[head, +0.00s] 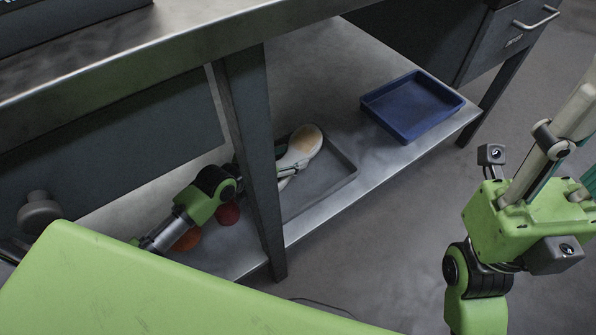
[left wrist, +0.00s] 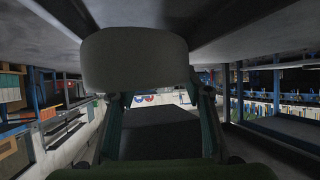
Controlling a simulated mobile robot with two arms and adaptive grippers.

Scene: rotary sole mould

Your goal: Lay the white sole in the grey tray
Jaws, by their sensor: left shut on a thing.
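The white sole (head: 304,141), with a tan patch at its far end, is above the back left part of the grey tray (head: 345,181). I cannot tell whether it touches the tray. My left gripper (head: 288,170) is shut on the sole's near end, partly behind the bench leg. In the left wrist view the sole (left wrist: 135,58) spans the fingers as a pale rounded shape. The tray lies on the lower shelf, its left part hidden by the leg. My right gripper (head: 556,145) is at the right edge, its fingertips cut off.
A blue tray (head: 405,112) stands on the shelf (head: 310,60) to the right of the grey tray. The bench leg (head: 252,150) stands in front of the shelf. A red round thing (head: 228,213) and an orange one (head: 188,239) lie near my left arm. Open floor lies right.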

